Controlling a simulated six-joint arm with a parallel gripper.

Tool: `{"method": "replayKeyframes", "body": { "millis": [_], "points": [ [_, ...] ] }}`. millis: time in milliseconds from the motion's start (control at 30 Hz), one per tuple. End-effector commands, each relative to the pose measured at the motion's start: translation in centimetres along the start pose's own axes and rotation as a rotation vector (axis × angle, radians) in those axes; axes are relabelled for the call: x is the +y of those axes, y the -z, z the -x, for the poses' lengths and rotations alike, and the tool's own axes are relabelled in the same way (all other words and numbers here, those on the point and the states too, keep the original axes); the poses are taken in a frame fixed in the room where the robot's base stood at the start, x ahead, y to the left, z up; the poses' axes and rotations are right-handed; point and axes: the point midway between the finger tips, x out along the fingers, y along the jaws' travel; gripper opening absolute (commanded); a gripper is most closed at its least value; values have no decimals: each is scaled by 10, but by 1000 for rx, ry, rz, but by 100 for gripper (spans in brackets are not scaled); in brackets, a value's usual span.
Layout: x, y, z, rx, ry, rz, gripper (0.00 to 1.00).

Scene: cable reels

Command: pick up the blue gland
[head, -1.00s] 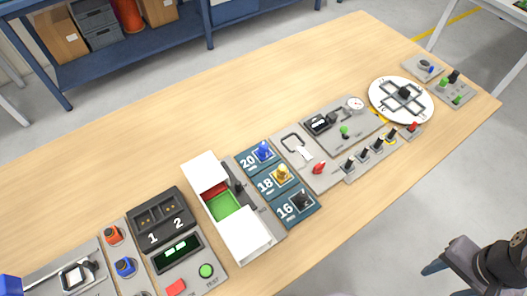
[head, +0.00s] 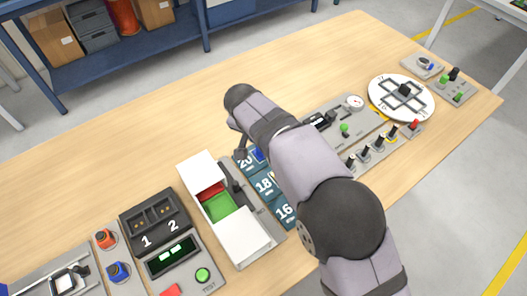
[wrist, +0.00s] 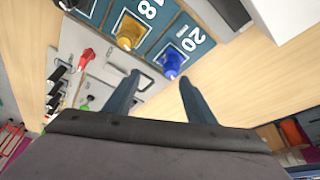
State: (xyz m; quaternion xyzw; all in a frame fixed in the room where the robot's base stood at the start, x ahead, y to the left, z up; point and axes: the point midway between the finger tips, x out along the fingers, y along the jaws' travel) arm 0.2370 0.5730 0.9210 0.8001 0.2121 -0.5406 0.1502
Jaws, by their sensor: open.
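The blue gland (wrist: 173,62) stands on the dark blue plate marked 20 (wrist: 192,38) in the wrist view. In the head view only a bit of the blue gland (head: 258,154) shows beside my arm. My gripper (wrist: 159,79) is open and empty, its two fingers apart. In the wrist view the blue gland appears just beyond the fingertips, closer to the right finger, and not between them. The yellow gland (wrist: 130,32) stands on the neighbouring plate marked 18. In the head view my arm hides most of the glands and the fingertips are hard to make out.
A white box with red and green compartments (head: 247,236) stands left of the gland plates. A panel with a red knob (wrist: 86,55) and a row of switches (head: 365,154) lie on the other side. Bare table (head: 150,130) lies behind the plates.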

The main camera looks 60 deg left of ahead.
Motion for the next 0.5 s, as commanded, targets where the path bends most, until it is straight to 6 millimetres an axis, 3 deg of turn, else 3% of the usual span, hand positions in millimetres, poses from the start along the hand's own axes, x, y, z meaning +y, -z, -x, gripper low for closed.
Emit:
{"method": "replayKeyframes", "body": {
  "millis": [33,133,500],
  "points": [
    [-12,-6,0,6,7,8,50],
    [-22,-10,1,13,14,10,50],
    [-23,-10,-16,13,14,10,50]
  ]
}}
